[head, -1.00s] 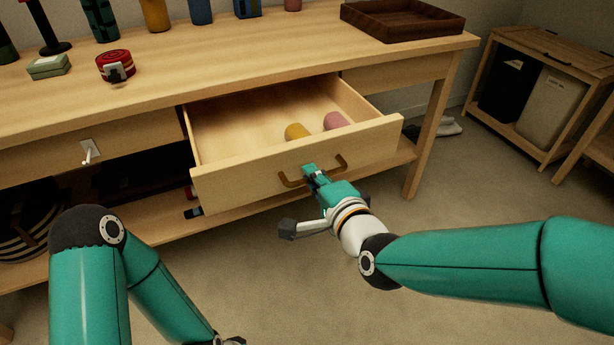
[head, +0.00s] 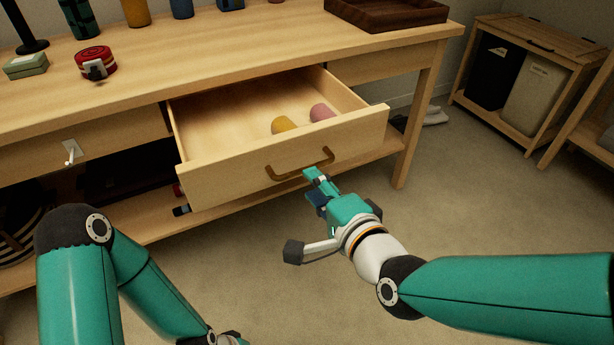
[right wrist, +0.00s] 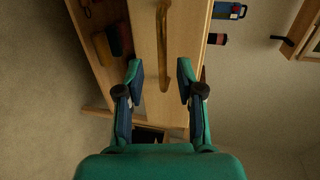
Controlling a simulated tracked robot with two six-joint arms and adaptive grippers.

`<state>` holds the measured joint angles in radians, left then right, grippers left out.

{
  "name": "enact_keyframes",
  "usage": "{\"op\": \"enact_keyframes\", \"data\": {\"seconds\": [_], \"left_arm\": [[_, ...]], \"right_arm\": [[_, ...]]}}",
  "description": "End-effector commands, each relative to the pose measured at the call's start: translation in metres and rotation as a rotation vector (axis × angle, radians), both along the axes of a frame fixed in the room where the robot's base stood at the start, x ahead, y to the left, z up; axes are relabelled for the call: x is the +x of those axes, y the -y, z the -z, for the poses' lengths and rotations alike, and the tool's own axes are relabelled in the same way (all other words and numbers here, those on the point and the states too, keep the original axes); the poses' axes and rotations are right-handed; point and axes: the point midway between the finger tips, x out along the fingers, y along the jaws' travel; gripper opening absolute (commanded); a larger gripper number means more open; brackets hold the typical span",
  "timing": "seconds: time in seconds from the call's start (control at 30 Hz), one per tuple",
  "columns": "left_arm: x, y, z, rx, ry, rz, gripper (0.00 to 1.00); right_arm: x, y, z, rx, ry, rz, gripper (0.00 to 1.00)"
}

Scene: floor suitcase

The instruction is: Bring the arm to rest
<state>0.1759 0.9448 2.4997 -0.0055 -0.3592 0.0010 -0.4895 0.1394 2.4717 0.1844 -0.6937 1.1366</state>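My right gripper (head: 314,186) is just in front of and below the brass handle (head: 300,165) of the pulled-out drawer (head: 225,182). In the right wrist view its two fingers (right wrist: 160,82) are apart with nothing between them, and the handle (right wrist: 163,40) lies ahead of them, clear of the fingertips. The drawer stands open and holds a yellow item (head: 284,125) and a pink item (head: 321,112). My left arm comes in at the lower left; its gripper is mostly cut off at the bottom edge of the head view, so its fingers do not show.
On the bench top (head: 220,65) are a red tape roll (head: 97,63), a green box (head: 25,66), several bottles and a dark wooden tray (head: 385,14). A wooden bin cabinet (head: 535,60) stands at right. The floor before the drawer is clear.

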Motion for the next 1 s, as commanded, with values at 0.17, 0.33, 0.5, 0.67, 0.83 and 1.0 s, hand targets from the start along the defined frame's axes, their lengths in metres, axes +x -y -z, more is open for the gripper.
{"op": "enact_keyframes", "data": {"seconds": [0.17, 0.33, 0.5, 0.67, 0.83, 1.0], "left_arm": [[0.0, 0.0, 0.0, 0.0, 0.0, 0.0, 0.0], [0.0, 0.0, 0.0, 0.0, 0.0, 0.0, 0.0], [0.0, 0.0, 0.001, 0.0, 0.0, 0.0, 0.0], [0.0, 0.0, 0.001, 0.0, 0.0, 0.0, 0.0], [0.0, 0.0, 0.001, 0.0, 0.0, 0.0, 0.0], [0.0, 0.0, 0.001, 0.0, 0.0, 0.0, 0.0]], "right_arm": [[-0.011, 0.005, -0.002, 0.0, -0.001, -0.001, 0.37], [-0.012, 0.005, -0.001, -0.002, -0.001, 0.0, 0.37], [-0.011, 0.005, -0.002, -0.001, -0.002, 0.0, 0.37], [-0.011, 0.006, -0.001, 0.0, -0.002, 0.002, 0.37], [0.001, 0.024, 0.022, -0.017, -0.053, 0.049, 0.37], [0.016, 0.06, 0.107, -0.074, -0.232, 0.131, 0.37]]}}
